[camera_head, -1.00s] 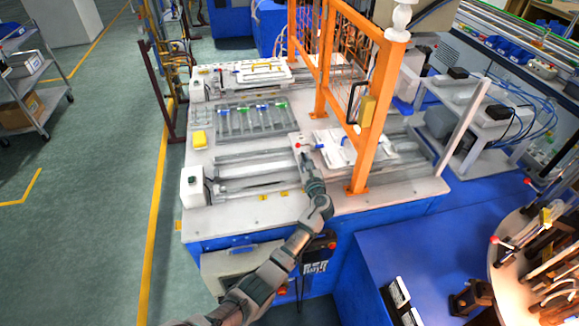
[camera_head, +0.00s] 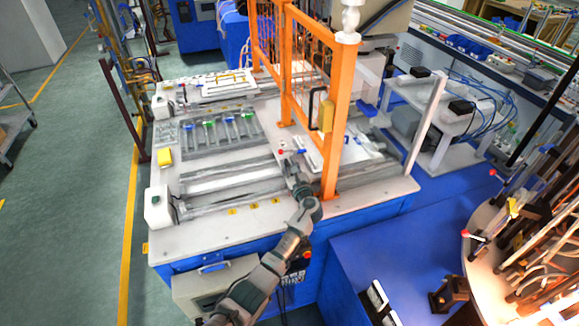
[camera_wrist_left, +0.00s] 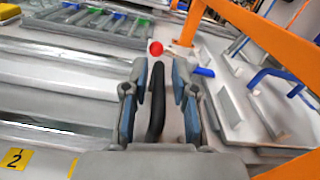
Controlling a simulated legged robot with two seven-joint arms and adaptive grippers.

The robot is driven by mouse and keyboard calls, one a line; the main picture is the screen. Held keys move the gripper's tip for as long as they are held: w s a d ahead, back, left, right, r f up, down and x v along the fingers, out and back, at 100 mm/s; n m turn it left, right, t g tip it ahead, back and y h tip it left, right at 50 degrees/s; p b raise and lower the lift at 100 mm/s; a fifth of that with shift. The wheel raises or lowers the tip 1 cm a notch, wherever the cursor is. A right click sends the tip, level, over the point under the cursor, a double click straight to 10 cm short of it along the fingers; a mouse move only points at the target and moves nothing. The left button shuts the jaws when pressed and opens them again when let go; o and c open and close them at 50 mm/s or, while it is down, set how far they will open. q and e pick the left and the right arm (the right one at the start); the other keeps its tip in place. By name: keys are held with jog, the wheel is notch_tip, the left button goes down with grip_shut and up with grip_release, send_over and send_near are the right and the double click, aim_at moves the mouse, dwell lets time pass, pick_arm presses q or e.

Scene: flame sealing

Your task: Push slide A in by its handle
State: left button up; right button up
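My left gripper (camera_head: 288,163) reaches over the worktable from the front. In the left wrist view its two fingers (camera_wrist_left: 157,88) stand apart. A black curved handle (camera_wrist_left: 157,100) lies between them, with gaps visible on both sides. A red ball (camera_wrist_left: 155,48) is just beyond the fingertips, and it also shows in the head view (camera_head: 281,152). To the right is a white slide plate (camera_head: 352,151) with blue parts, partly behind the orange frame. I cannot tell whether the fingers touch the handle. The right gripper is out of view.
The orange guard frame (camera_head: 336,130) stands just right of my left gripper. Metal rails (camera_head: 222,180) run to its left. A rack with green and blue handled parts (camera_head: 215,133) lies farther back. A white box (camera_head: 157,207) sits at the table's left edge.

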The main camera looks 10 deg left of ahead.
pick_arm(q)
jog(key=shift+w+d+f, duration=0.2)
jog(key=shift+s+d, duration=0.2)
jog(key=shift+s, duration=0.05)
jog(key=v, duration=1.1)
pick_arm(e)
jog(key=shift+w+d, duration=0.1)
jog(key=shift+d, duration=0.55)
pick_arm(q)
jog(key=shift+s+d+f, duration=0.1)
jog(key=shift+s+f, duration=0.05)
jog(key=shift+s, duration=0.05)
